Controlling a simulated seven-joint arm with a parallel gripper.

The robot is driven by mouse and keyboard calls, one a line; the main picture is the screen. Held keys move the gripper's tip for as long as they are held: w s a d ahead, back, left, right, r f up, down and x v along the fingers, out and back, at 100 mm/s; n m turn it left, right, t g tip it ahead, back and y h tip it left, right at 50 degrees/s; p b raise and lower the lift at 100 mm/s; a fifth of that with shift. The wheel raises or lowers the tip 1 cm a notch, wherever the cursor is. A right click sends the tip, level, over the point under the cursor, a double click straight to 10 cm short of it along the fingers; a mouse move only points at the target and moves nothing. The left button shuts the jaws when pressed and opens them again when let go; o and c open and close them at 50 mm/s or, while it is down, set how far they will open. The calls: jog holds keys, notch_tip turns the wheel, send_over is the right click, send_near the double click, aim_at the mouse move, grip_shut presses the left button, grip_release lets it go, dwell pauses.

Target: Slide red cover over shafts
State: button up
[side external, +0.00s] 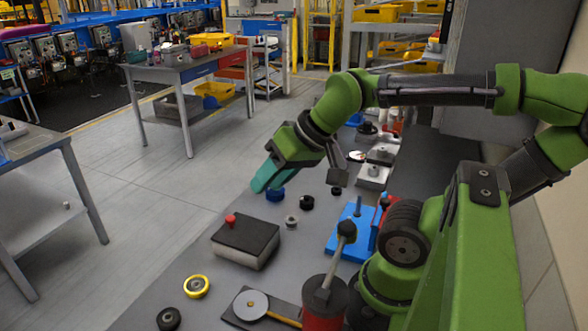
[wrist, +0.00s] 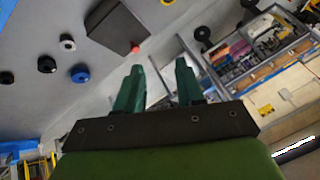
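My gripper (side external: 266,177) has teal fingers and hangs above the table near a blue ring (side external: 275,195). In the wrist view my gripper (wrist: 159,68) has its two fingers apart with nothing between them. A blue base plate (side external: 346,238) with an upright grey shaft (side external: 357,207) stands on the table, right of my gripper and apart from it. A red block (side external: 377,226) stands at the right end of the blue base, partly hidden behind my arm; I cannot tell whether it is the red cover. The base and red block do not show in the wrist view.
A dark-topped box (side external: 245,241) with a red knob (side external: 231,221) stands on the near table. Black (side external: 307,202) and grey (side external: 291,221) rings lie near it. A yellow ring (side external: 197,286) and red cylinder (side external: 323,318) are at the front. Bare table lies left of the box.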

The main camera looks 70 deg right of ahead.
jog(key=d+m+h, duration=0.1)
jog(key=d+m, duration=0.1)
jog(key=d, duration=0.1)
jog(key=s+d+f+m+g, duration=0.1)
jog(key=d, duration=0.3)
jog(key=d+f+m+g+h, duration=0.1)
jog(key=d+m, duration=0.1)
jog(key=d, duration=0.1)
jog(key=shift+s+d+m+h, duration=0.25)
jog(key=shift+d+m+h, duration=0.05)
jog(key=shift+d, duration=0.05)
grip_shut()
jog(key=s+d+m+g, duration=0.4)
jog(key=s+d+m, duration=0.2)
jog(key=s+m, duration=0.3)
jog(key=s+d+m+g, duration=0.5)
jog(key=s+m, duration=0.4)
jog(key=m, duration=0.5)
jog(key=shift+s+d+m, duration=0.3)
jog(key=shift+d+m, duration=0.05)
jog(key=shift+m, duration=0.05)
